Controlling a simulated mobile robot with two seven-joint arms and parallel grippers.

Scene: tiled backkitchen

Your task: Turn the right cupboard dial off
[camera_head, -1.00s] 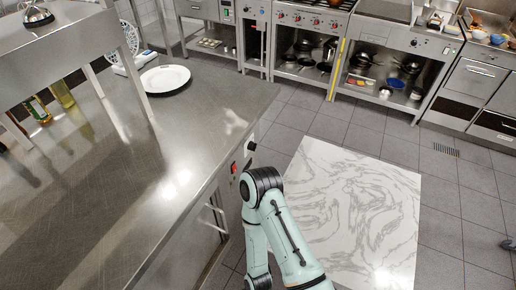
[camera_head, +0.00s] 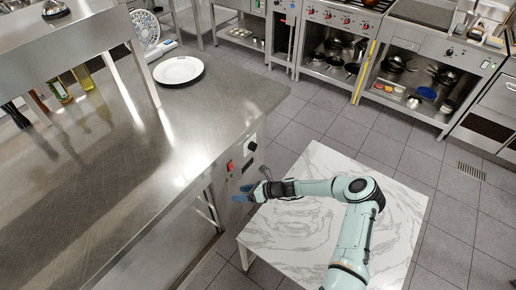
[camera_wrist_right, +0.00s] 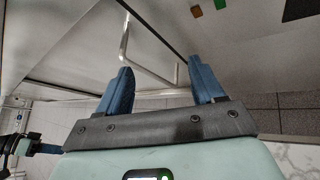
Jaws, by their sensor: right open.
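A black dial (camera_head: 252,146) sits on the front panel of the steel counter cupboard, beside a red switch (camera_head: 230,166). My right gripper (camera_head: 245,192) has blue fingers and is in front of the cupboard, below the dial and apart from it. In the right wrist view its two fingers (camera_wrist_right: 161,86) are spread with nothing between them. A dark shape (camera_wrist_right: 298,10) at the top right edge there may be the dial, cut off. The dial's setting is too small to read. A blue-and-mint part at that view's left edge may be my left gripper (camera_wrist_right: 46,149).
The steel counter (camera_head: 150,140) fills the left, with a white plate (camera_head: 179,70) on it. A bar handle (camera_wrist_right: 124,45) shows beyond my right fingers in the wrist view. A marble-topped table (camera_head: 290,228) lies under my right arm. Grey floor is clear beyond it.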

